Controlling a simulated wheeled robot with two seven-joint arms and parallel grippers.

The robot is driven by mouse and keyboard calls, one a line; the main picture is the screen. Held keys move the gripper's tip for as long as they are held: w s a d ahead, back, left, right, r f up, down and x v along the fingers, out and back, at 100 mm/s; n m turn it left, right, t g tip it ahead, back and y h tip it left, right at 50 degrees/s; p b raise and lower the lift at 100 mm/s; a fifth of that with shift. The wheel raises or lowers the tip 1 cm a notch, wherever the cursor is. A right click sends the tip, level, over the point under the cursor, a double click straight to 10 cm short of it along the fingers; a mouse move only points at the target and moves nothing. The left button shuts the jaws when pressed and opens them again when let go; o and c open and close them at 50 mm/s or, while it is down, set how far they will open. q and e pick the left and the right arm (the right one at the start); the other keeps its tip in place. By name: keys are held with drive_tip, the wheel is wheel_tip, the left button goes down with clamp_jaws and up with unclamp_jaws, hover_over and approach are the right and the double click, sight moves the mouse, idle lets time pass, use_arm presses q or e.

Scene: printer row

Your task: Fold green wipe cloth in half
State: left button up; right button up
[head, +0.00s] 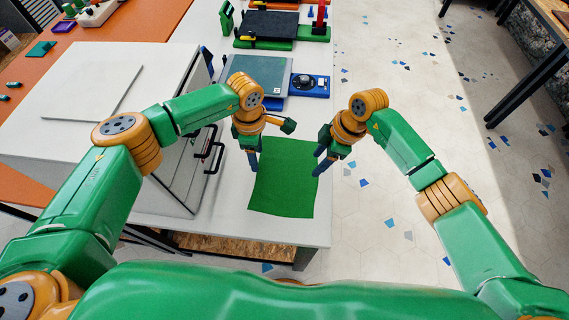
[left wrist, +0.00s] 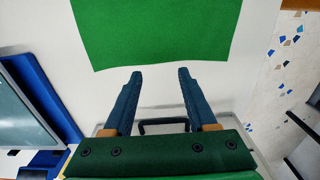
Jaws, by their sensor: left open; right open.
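The green wipe cloth (head: 283,185) lies flat and spread out on the white table, near its front right corner. It also shows in the left wrist view (left wrist: 155,30), at the top, beyond the fingertips. My left gripper (head: 254,166) is at the cloth's left side in the head view, pointing down. In the left wrist view its two blue fingers (left wrist: 160,74) are apart with nothing between them. My right gripper (head: 322,163) is at the cloth's right edge, fingers pointing down, open and empty. Whether either gripper's fingertips touch the cloth, I cannot tell.
A white box-shaped machine (head: 100,95) with black handles stands left of the cloth. Behind the cloth are a blue-framed device (head: 308,85) and a green-based station (head: 268,28). The white table (head: 240,226) has a bare strip in front of the cloth. Open floor lies to the right.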

sight(259, 173)
use_arm(q)
drive_tip(key=f, duration=0.1)
drive_tip(key=s+f, duration=0.1)
drive_tip(key=f, duration=0.1)
drive_tip(key=shift+s+d, duration=0.15)
use_arm(e)
drive_tip(key=f, duration=0.1)
drive_tip(key=s+f, duration=0.1)
drive_tip(key=f, duration=0.1)
drive_tip(key=shift+s+d, duration=0.1)
drive_tip(key=shift+s, duration=0.05)
use_arm(q)
drive_tip(key=shift+w+f, duration=0.25)
drive_tip(key=shift+f, duration=0.7)
use_arm(e)
drive_tip(key=shift+w+f, duration=0.25)
drive_tip(key=shift+f, duration=0.75)
use_arm(q)
drive_tip(key=shift+w+f, duration=0.2)
use_arm(e)
drive_tip(key=shift+w+f, duration=0.15)
drive_tip(key=shift+w, duration=0.05)
